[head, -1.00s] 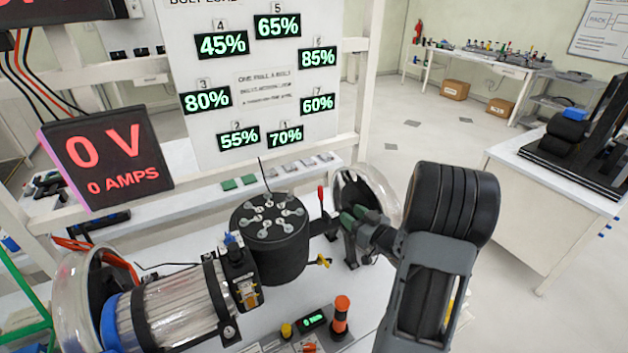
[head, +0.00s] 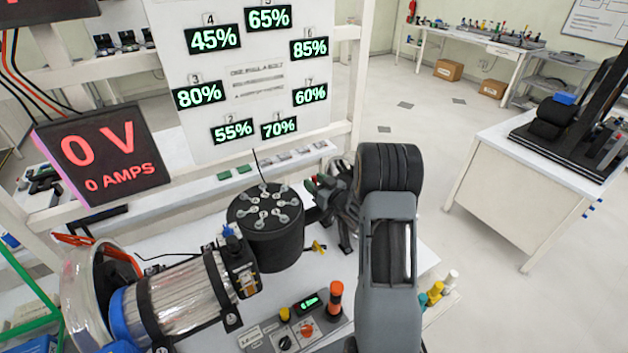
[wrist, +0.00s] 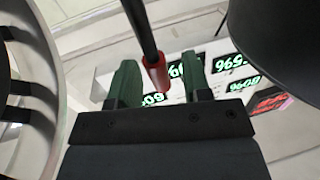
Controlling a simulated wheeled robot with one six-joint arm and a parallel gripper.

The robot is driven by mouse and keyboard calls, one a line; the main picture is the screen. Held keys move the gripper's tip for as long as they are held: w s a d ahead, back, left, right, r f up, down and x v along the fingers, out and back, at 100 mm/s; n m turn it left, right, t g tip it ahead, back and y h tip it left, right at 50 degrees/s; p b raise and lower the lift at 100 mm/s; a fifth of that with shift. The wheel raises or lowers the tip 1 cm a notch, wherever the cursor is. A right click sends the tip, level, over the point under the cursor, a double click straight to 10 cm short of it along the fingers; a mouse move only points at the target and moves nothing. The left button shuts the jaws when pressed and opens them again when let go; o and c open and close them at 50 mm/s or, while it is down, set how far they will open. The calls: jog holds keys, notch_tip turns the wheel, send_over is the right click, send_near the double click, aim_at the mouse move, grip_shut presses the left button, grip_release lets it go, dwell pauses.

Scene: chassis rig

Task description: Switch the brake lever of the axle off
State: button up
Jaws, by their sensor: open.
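The brake lever is a dark rod with a red grip (wrist: 158,75) at its end. In the wrist view it comes down from the top, and its red end appears in the gap between the green fingers of my gripper (wrist: 160,85). The fingers are apart, with space on both sides of the grip. In the head view my gripper (head: 318,187) is at the red grip (head: 313,180), right of the black drum (head: 265,228) with bolts on top. My arm hides the lever's base and much of the axle there.
A control box with an orange knob (head: 335,300) stands in front. A motor (head: 178,300) lies at the left. The percentage board (head: 255,75) and the 0 V display (head: 102,152) stand behind. A white side table (head: 540,190) is at the right, with open floor between.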

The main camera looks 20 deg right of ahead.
jog(key=shift+w, duration=0.2)
jog(key=shift+c, duration=0.2)
grip_shut()
dwell(0.4)
